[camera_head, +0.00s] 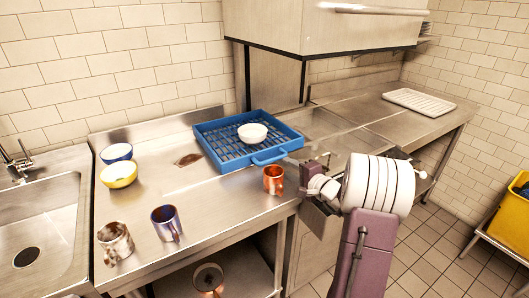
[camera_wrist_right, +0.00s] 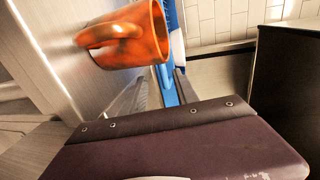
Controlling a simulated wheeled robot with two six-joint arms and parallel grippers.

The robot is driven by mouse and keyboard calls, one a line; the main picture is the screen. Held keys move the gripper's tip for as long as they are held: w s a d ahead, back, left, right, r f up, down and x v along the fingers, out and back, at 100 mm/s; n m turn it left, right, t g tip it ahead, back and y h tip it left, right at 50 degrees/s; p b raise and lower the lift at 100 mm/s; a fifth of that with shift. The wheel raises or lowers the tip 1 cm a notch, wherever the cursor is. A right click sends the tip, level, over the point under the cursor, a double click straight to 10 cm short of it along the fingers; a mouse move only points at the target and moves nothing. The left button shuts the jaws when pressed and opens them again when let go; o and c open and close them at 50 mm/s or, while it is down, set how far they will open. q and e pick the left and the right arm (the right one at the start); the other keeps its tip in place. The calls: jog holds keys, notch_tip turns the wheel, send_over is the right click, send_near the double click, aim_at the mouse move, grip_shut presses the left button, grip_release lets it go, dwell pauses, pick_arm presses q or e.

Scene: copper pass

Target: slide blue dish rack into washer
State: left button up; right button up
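The blue dish rack (camera_head: 208,138) lies slightly turned on the steel counter, at the left side of the hooded washer (camera_head: 318,30). A white bowl (camera_head: 252,133) sits inside it. Its handle (camera_head: 268,159) sticks out at the near right edge. My right gripper (camera_head: 294,164) is at this handle. In the right wrist view, a blue strip of the rack (camera_wrist_right: 168,88) lies between the fingers of the right gripper (camera_wrist_right: 164,90); whether they clamp it is unclear. The washer's hood is raised over the steel bed (camera_head: 315,125). My left gripper is out of view.
A copper mug (camera_head: 273,181) stands close to my right gripper and looms large in the right wrist view (camera_wrist_right: 140,35). Two more mugs (camera_head: 166,222) (camera_head: 115,242) and two bowls (camera_head: 119,174) (camera_head: 116,152) stand left. A white tray (camera_head: 418,101) lies on the far right counter.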

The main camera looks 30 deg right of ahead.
aim_at(276, 159)
jog(key=shift+w+a, duration=0.1)
jog(key=shift+w, duration=0.45)
jog(key=shift+r, duration=0.1)
jog(key=shift+w+a, duration=0.1)
jog(key=shift+w, duration=0.3)
jog(key=p+x, duration=0.1)
jog(key=x, duration=0.6)
jog(key=shift+w, duration=0.25)
grip_shut()
jog(key=shift+f, duration=0.3)
